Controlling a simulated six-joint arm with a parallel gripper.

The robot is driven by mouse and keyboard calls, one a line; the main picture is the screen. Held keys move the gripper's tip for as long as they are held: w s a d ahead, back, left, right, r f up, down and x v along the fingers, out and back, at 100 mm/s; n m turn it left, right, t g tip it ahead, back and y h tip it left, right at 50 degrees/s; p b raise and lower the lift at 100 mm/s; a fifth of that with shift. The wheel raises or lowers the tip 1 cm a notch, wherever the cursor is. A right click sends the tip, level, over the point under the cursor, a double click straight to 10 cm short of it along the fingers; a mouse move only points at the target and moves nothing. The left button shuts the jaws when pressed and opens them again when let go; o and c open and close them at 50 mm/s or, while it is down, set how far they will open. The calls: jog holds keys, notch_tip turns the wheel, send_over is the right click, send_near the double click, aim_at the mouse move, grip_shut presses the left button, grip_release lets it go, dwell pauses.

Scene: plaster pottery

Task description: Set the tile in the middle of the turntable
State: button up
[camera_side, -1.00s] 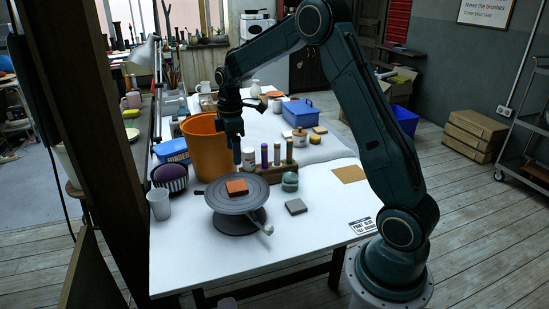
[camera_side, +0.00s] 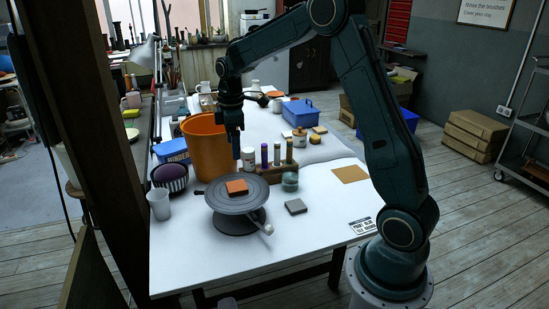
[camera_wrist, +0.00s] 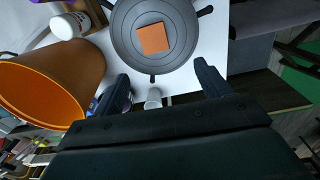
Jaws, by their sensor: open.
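The orange-brown square tile (camera_side: 237,187) lies flat on the grey turntable (camera_side: 218,200), close to its middle. In the wrist view the tile (camera_wrist: 153,38) rests on the ringed disc (camera_wrist: 124,45), apparently a little off the centre of the rings. My gripper (camera_side: 235,150) hangs above and behind the turntable, clear of the tile. In the wrist view its two fingers (camera_wrist: 165,88) are spread wide with nothing between them in their grip.
An orange bucket (camera_side: 205,150) stands just behind the turntable, close to my gripper. A pale cup (camera_side: 159,205) stands left.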

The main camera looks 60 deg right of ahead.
jog(key=s+a+r+m+t, duration=0.25)
jog(key=s+a+r, duration=0.35)
jog(key=s, duration=0.3)
jog(key=s+a+r+m+t, duration=0.1)
jog(key=s+a+r+m, duration=0.2)
jog(key=s+a+r, duration=0.55)
jog(key=s+f+m+t, duration=0.1)
jog(key=s+f, duration=0.3)
jog(key=s, duration=0.6)
jog(key=shift+a+m+t, duration=0.3)
jog(key=shift+m+t, duration=0.05)
jog(key=shift+m, duration=0.5)
